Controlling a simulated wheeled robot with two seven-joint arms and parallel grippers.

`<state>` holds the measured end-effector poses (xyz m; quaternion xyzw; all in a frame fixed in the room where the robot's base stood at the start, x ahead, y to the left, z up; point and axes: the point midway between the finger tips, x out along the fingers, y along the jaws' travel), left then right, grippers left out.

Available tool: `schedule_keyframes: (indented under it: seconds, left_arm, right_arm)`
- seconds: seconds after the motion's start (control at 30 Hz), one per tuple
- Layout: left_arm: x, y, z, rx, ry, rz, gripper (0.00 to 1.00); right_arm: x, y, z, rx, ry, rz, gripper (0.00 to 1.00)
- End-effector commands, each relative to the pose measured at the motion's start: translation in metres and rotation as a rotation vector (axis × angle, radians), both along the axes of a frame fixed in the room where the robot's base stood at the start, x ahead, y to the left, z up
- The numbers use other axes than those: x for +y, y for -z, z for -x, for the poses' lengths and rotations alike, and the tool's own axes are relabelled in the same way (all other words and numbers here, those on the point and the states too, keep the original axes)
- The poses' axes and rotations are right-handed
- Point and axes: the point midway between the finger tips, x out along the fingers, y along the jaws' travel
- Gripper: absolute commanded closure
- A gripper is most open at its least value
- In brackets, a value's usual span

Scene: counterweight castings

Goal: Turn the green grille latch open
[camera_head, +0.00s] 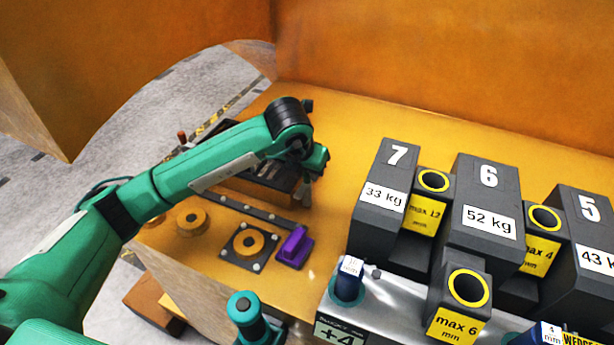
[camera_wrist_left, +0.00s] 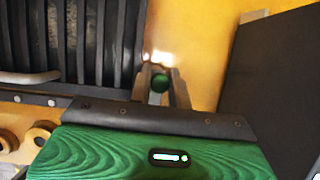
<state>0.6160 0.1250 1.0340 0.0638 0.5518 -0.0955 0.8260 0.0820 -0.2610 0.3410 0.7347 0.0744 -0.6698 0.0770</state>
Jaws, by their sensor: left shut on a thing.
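My left gripper (camera_head: 304,192) reaches down at the right end of the dark slatted grille (camera_head: 262,178). In the left wrist view, the grille (camera_wrist_left: 75,40) fills the upper left, with dark upright slats. The round green end of the latch (camera_wrist_left: 160,83) sits between the two fingers of my left gripper (camera_wrist_left: 162,90), which is shut on it. In the head view the latch is hidden behind the gripper and wrist. How far the latch is turned cannot be told. My right gripper is not in view.
A purple block (camera_head: 294,246) and a plate with an orange disc (camera_head: 248,242) lie in front of the grille. Heavy dark castings (camera_head: 376,205) marked 7, 6 and 5 stand to the right. Orange walls (camera_head: 440,60) rise behind. Some bare orange surface (camera_head: 335,150) lies between gripper and castings.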

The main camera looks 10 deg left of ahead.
Motion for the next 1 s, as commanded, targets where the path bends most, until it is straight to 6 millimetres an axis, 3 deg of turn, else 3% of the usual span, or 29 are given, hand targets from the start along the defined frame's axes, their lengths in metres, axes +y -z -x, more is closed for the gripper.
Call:
schedule_keyframes:
  seconds: [0.63,0.67,0.77,1.0]
  left_arm:
    - [0.0003,-0.0013,-0.0005,-0.002,-0.054,0.000,1.00]
    - [0.0003,-0.0013,-0.0005,-0.002,-0.054,0.000,0.79]
    - [0.0002,-0.0010,-0.0004,-0.001,-0.054,0.000,0.59]
    - [0.0001,-0.0005,-0.0001,0.000,-0.053,-0.001,0.59]
  right_arm:
    - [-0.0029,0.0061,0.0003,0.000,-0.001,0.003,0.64]
    - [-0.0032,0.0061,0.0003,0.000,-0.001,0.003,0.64]
    - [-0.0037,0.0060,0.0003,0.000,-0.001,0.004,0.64]
    - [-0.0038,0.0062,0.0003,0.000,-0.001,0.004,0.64]
